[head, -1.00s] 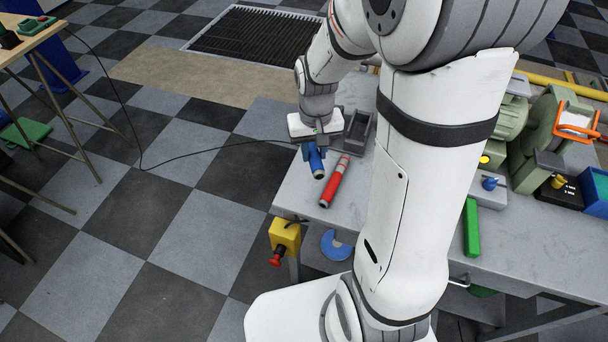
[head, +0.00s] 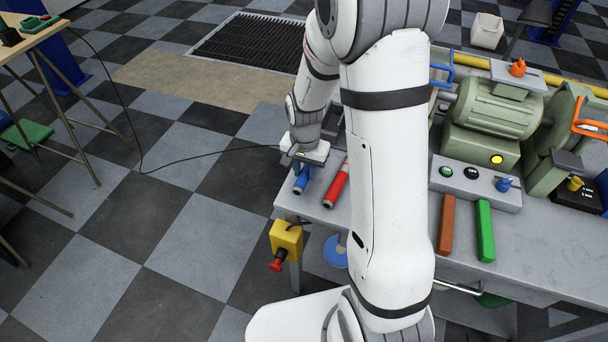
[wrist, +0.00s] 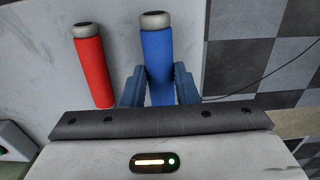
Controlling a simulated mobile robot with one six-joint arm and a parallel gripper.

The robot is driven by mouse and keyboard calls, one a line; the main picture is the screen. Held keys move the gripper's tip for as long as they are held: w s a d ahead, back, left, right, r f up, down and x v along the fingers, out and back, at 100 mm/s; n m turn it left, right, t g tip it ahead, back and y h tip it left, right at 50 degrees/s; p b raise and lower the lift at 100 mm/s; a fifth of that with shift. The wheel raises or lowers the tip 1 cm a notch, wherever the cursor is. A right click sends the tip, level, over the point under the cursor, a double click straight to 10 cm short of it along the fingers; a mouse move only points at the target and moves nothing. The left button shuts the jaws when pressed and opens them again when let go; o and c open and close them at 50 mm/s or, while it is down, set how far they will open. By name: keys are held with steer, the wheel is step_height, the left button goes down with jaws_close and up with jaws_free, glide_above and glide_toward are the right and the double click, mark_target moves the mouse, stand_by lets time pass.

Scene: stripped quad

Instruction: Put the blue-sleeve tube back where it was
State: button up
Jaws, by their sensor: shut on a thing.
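The blue-sleeve tube (head: 301,181) is at the left end of the grey bench (head: 350,220), its grey-capped end toward the front. It also shows in the wrist view (wrist: 157,55). My gripper (head: 304,172) is shut on its blue sleeve, one blue finger on each side (wrist: 160,84). The tube's far part is hidden under the gripper. I cannot tell whether the tube touches the bench top. A red-sleeve tube (head: 337,186) lies beside it to the right, apart from it and roughly parallel; in the wrist view it is to the left (wrist: 91,68).
A yellow box with a red button (head: 285,240) hangs at the bench's front left corner. Brown (head: 446,225) and green (head: 485,230) bars lie to the right, before a control box (head: 475,184) and green grinder (head: 495,110). The bench's left edge is close to the tube.

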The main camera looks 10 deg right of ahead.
steer(key=shift+f, duration=1.15)
steer(key=shift+f, duration=0.15)
steer(key=o, duration=1)
